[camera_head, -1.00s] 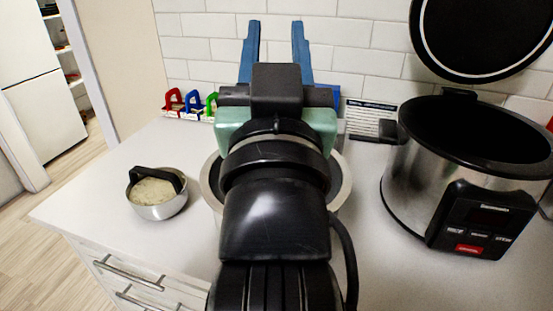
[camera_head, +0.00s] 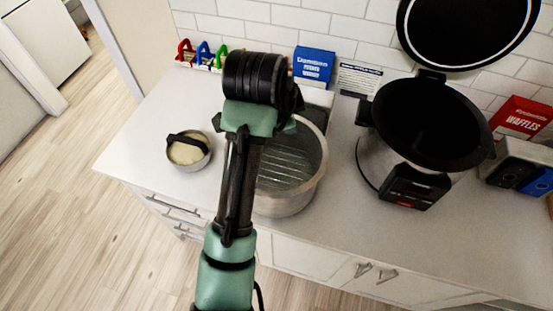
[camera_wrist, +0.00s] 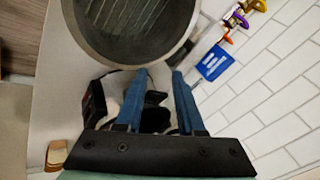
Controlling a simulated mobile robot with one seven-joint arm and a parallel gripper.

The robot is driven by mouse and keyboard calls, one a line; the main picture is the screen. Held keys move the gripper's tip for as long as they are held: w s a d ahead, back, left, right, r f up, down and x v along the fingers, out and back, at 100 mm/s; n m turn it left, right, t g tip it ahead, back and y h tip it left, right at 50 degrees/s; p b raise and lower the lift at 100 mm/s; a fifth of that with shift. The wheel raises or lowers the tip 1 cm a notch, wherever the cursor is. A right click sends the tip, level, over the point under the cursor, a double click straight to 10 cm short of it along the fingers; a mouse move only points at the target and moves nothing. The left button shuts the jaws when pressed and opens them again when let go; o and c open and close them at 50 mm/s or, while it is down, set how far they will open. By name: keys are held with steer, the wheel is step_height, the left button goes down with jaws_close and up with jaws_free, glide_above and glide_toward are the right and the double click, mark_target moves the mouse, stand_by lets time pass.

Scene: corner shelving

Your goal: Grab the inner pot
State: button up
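The inner pot (camera_head: 317,186) is a round, open silver-grey pot on the counter, left of the black-and-steel cooker (camera_head: 376,163). My arm covers part of its left side in the head view. In the wrist view the pot's rim (camera_wrist: 103,56) fills the top, with ridged lines inside. My gripper (camera_wrist: 160,76) shows two blue fingers, spread open with nothing held between them. The fingertips appear close to the pot's rim; I cannot tell whether they touch. In the head view the fingers are hidden behind my wrist. The cooker's lid (camera_head: 465,30) is raised.
A small steel bowl with a black handle (camera_head: 189,152) stands left of the pot. Along the tiled wall are coloured clips (camera_head: 203,53), a blue box (camera_head: 314,66) and a printed card (camera_head: 359,80). A red waffles box (camera_head: 521,117) and a toaster-like appliance (camera_head: 518,163) stand right.

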steer(key=s+a+f+m+g, duration=0.6)
steer(key=s+a+f, duration=0.1)
steer(key=s, duration=0.1)
steer(key=shift+y, duration=0.4)
steer(key=shift+w+d+f+b, duration=0.1)
steer(key=shift+d+f+b, duration=0.3)
steer(key=shift+f, duration=1.8)
steer(key=shift+d+f+b, duration=0.25)
steer(key=shift+f+b, duration=0.35)
steer(key=shift+f, duration=1.55)
steer(key=shift+w+d+f+b, duration=0.1)
steer(key=shift+d+f+b, duration=0.3)
steer(key=shift+f, duration=1.8)
steer(key=shift+a, duration=0.1)
jaws_close()
steer(key=shift+w+r, duration=0.15)
steer(key=shift+r, duration=0.05)
